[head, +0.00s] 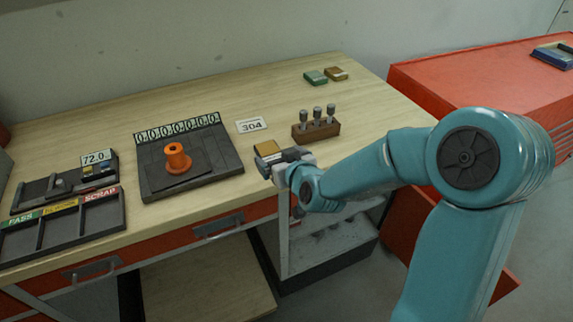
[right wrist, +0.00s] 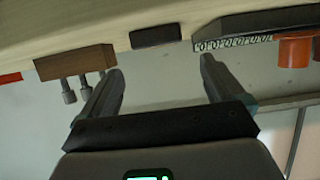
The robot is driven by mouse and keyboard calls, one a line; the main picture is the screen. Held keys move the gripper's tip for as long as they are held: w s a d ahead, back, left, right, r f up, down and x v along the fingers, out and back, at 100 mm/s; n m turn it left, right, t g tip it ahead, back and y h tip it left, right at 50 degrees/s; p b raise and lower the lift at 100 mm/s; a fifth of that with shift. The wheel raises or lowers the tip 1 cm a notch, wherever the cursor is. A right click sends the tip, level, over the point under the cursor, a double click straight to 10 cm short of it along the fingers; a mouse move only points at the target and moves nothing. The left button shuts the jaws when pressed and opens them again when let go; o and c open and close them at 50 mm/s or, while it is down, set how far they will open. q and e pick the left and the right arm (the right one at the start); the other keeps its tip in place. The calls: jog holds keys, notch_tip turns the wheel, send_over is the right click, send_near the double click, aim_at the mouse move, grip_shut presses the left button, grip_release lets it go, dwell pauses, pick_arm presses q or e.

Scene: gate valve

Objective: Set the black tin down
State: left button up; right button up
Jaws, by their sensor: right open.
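A small tin with a dark side and a gold-brown top (head: 266,148) sits on the bench top near its front edge. In the right wrist view, which is upside down, the tin shows as a dark block (right wrist: 156,35) resting on the wood. My right gripper (head: 272,163) is open at the near side of the tin. In the right wrist view its two fingers (right wrist: 158,66) are spread, and the tin lies beyond their tips, apparently clear of them. My left gripper is not in view.
A wooden block with several grey pegs (head: 316,130) stands to the right of the tin. A black fixture with an orange spool (head: 177,158) is to the left. A 304 card (head: 251,125) lies behind. Green (head: 315,77) and brown (head: 337,73) tins lie at the back.

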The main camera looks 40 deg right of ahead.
jog(key=v, duration=0.5)
jog(key=shift+s, duration=0.1)
dwell(0.5)
